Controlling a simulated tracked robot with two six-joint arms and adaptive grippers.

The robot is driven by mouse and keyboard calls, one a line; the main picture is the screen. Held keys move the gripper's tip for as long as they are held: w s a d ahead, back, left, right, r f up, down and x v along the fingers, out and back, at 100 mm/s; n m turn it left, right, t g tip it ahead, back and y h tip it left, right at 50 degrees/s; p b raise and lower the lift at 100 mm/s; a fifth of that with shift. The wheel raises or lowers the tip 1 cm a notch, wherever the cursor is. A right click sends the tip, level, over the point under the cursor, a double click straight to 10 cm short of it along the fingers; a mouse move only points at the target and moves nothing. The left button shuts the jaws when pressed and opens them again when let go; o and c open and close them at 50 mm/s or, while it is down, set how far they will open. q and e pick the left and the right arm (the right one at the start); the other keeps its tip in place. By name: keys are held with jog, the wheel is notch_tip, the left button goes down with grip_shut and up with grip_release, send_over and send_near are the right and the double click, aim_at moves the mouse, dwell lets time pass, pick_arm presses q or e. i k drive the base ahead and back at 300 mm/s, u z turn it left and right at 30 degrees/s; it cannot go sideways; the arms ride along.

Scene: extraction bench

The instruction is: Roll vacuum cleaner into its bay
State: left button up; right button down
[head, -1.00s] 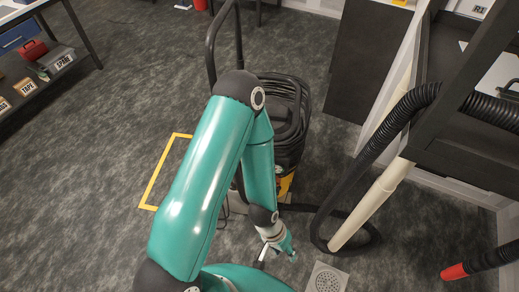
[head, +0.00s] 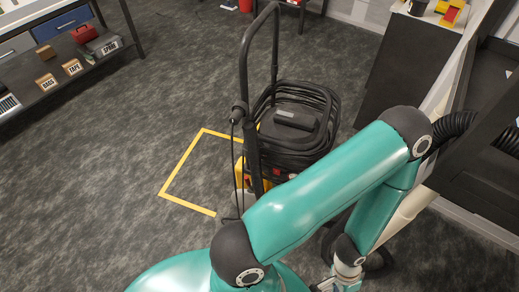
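The vacuum cleaner (head: 293,125) stands upright in the middle of the head view, black on top with a coiled hose, yellow low down, and a tall black handle (head: 243,75). My arm hides part of its lower front. A yellow floor outline (head: 180,163) shows on its left, and its right part is hidden behind the vacuum. One teal arm, which I take as my left, crosses in front from lower left, bends at the right and hangs down. Its gripper (head: 326,285) is at the bottom edge, mostly cut off, apart from the handle. My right gripper is not in view.
A dark bench (head: 485,180) with a black ribbed hose (head: 452,127) and a pale pipe (head: 405,212) stands at right. A shelf table (head: 60,90) with labelled boxes is at upper left. Carpet left of the outline is clear.

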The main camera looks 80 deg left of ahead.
aim_at(292, 136)
jog(key=u, duration=0.35)
jog(key=k, duration=1.4)
jog(key=u, duration=1.5)
jog(key=i, duration=0.9)
jog(key=u, duration=1.15)
jog(key=i, duration=0.25)
jog(key=z, duration=3.25)
